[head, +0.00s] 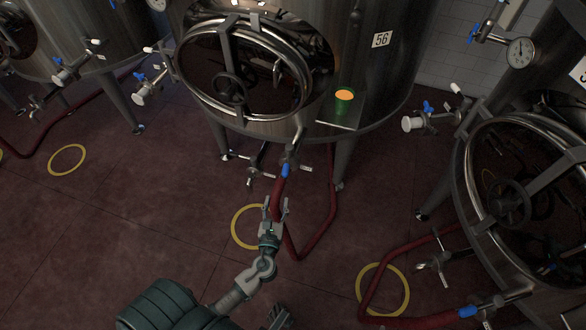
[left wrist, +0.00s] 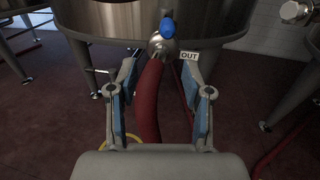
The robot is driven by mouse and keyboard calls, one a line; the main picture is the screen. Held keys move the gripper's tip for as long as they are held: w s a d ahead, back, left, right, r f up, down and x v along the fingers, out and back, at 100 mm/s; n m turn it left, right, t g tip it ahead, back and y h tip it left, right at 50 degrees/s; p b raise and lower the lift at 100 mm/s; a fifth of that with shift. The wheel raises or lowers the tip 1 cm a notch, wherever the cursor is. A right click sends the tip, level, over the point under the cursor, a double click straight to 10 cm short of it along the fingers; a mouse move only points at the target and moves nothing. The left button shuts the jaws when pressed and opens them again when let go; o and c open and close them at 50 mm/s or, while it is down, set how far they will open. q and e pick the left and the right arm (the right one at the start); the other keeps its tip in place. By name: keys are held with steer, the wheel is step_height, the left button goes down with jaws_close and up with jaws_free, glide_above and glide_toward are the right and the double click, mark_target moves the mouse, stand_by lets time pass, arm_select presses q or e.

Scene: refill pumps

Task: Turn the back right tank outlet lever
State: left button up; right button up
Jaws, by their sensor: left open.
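The steel tank marked 56 (head: 381,40) stands at the middle back. Its outlet (head: 290,160) carries a blue lever (head: 286,171), and a red hose (head: 281,190) hangs below. In the left wrist view the blue lever (left wrist: 167,28) is above the hose (left wrist: 149,100), beside an OUT label (left wrist: 189,56). My left gripper (head: 275,206) is open and empty. Its fingers are spread on both sides of the hose in that view, below the lever and apart from it. A grey ridged part at the head view's bottom edge may be my right gripper (head: 280,318); its jaws are unclear.
Another tank (head: 465,190) with a round hatch stands close on the right, with its own hose and blue-handled valve (head: 467,311). More tanks stand at the left. Yellow rings (head: 67,160) mark the dark red floor, which is open at the left. Tank legs (head: 343,160) flank the outlet.

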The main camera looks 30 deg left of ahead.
arm_select(q)
glide_toward(286, 166)
steer(key=w+a+f, duration=0.1)
steer(key=w+f, duration=0.1)
steer(key=w, duration=0.3)
steer(key=w+a+b, duration=0.1)
steer(key=w+a, duration=0.3)
steer(key=w, duration=0.1)
steer(key=shift+w+a+b, duration=0.15)
steer(key=shift+w+b, duration=0.05)
steer(key=shift+b, duration=0.15)
steer(key=shift+d+r, duration=0.15)
steer(key=shift+d, duration=0.2)
steer(key=shift+d+r, duration=0.1)
steer(key=shift+d, duration=0.1)
steer(key=shift+c, duration=0.8)
jaws_close()
steer(key=shift+s+a, duration=0.1)
steer(key=shift+a, duration=0.25)
arm_select(e)
steer(key=shift+w+a+r+t+y, duration=0.2)
steer(key=shift+w+r+t, duration=0.15)
steer(key=shift+w+t, duration=0.3)
steer(key=shift+w+a+r+t+y, duration=0.1)
steer(key=shift+w+r+t+y, duration=0.1)
steer(key=shift+w+r+t, duration=0.45)
steer(key=shift+w+a+r+t+y, duration=0.15)
steer(key=shift+w+t, duration=0.25)
steer(key=shift+w, duration=0.5)
